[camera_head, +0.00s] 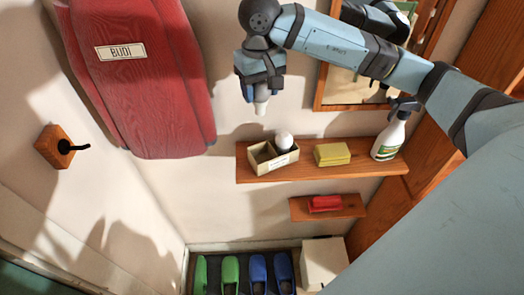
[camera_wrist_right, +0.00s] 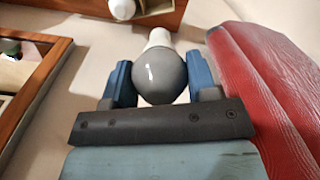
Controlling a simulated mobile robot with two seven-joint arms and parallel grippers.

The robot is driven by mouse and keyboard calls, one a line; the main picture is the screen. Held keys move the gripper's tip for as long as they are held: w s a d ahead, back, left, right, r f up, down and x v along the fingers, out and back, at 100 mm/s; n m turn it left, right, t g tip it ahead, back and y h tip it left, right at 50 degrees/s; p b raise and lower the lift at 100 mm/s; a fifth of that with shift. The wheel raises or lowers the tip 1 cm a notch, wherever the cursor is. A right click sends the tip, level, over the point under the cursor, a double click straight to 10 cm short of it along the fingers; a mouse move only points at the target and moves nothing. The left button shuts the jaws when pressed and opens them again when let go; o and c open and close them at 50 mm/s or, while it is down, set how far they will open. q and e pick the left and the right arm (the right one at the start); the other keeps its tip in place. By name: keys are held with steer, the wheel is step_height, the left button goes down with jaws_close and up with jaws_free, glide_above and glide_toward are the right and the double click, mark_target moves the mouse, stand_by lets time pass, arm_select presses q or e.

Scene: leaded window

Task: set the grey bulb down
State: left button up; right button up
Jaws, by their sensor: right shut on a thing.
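My right gripper (camera_head: 261,92) is shut on the grey bulb, pointing down, in the air above the upper shelf and to the left of the mirror. In the right wrist view the grey bulb's round glass (camera_wrist_right: 165,75) sits between the two blue fingers (camera_wrist_right: 162,85), with its white base pointing away from the gripper. In the head view only the bulb's pale lower end (camera_head: 261,104) shows below the fingers. My left gripper is not in view.
The wooden upper shelf (camera_head: 218,174) holds an open two-compartment box (camera_head: 262,167) with a white bulb (camera_head: 284,141) at its right side; the left compartment looks empty. A yellow block (camera_head: 332,154) and spray bottle (camera_head: 389,138) stand right. A red case (camera_head: 150,80) hangs left.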

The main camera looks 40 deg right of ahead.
steer(key=shift+s+d, duration=0.1)
steer(key=shift+d, duration=0.2)
step_height(320, 180, down, 20)
steer(key=b, duration=0.7)
steer(key=shift+r, duration=0.3)
steer(key=shift+s+f+b, duration=0.1)
steer(key=shift+f+b, duration=0.35)
steer(key=shift+b, duration=0.2)
steer(key=o, duration=0.5)
steer(key=shift+o, duration=0.6)
steer(key=shift+s+f, duration=0.1)
steer(key=shift+s, duration=0.05)
